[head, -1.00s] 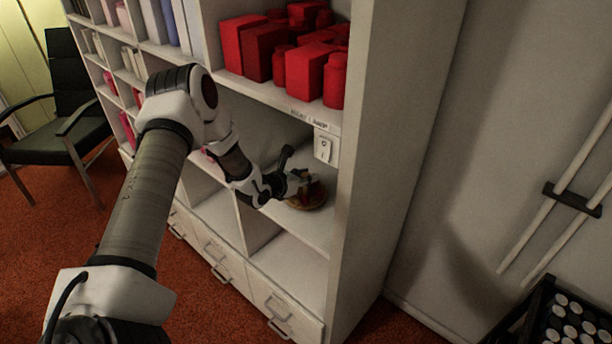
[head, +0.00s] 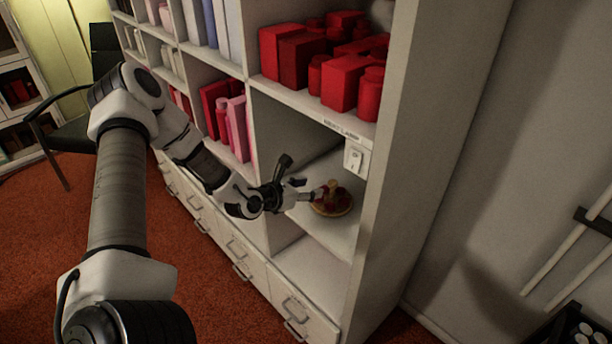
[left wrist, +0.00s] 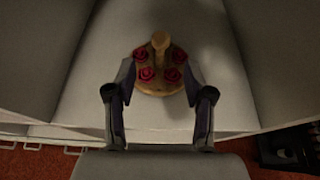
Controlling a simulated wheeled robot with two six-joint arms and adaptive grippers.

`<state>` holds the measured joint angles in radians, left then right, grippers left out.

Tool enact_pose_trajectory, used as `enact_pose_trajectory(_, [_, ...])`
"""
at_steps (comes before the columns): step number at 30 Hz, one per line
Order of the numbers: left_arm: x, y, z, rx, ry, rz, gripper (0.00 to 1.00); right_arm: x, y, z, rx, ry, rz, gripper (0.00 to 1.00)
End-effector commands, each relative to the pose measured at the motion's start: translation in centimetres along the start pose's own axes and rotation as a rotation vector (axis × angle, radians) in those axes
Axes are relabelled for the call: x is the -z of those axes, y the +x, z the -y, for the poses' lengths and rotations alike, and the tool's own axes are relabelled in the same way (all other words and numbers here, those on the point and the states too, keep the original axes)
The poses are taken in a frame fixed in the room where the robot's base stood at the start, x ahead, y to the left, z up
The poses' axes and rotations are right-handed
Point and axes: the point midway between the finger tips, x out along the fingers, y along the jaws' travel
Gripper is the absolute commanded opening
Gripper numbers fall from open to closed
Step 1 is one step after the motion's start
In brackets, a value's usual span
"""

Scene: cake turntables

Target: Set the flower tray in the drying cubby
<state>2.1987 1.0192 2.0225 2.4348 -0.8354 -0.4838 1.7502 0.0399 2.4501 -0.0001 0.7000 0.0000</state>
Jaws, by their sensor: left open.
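The flower tray (head: 331,201) is a small round tan tray with red roses and an upright tan knob. It rests on the shelf floor of the drying cubby (head: 318,236), below the shelf edge labelled with a lamp sign. My left gripper (head: 312,194) is at the cubby's mouth in front of the tray. My right gripper is not in view.
A switch (head: 354,158) is on the cubby's right upright. Red boxes and jars (head: 340,75) fill the shelf above. Pink and red books (head: 226,118) stand in the compartment to the left. Drawers (head: 240,255) lie below. A dark crate (head: 580,328) stands on the floor at right.

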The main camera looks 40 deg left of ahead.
Motion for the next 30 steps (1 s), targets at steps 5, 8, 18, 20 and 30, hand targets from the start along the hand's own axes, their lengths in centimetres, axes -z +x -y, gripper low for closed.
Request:
enact_pose_trajectory(5, [0.3, -1.0, 1.8, 0.060, 0.034, -0.020, 0.53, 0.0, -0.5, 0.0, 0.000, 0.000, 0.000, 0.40])
enact_pose_trajectory(8, [2.5, -1.6, 7.4, 0.267, 0.161, -0.106, 0.53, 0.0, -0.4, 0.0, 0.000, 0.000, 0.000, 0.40])
enact_pose_trajectory(18, [23.1, -20.3, 19.4, 1.456, 1.403, -0.737, 0.53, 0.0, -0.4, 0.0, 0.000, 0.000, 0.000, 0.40])
enact_pose_trajectory(20, [24.5, -21.4, 18.2, 1.582, 1.702, -0.728, 0.53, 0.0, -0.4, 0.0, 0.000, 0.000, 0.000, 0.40])
enact_pose_trajectory(30, [26.0, -19.7, 23.1, 1.697, 2.523, -0.092, 0.53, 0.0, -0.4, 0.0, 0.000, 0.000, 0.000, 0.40])
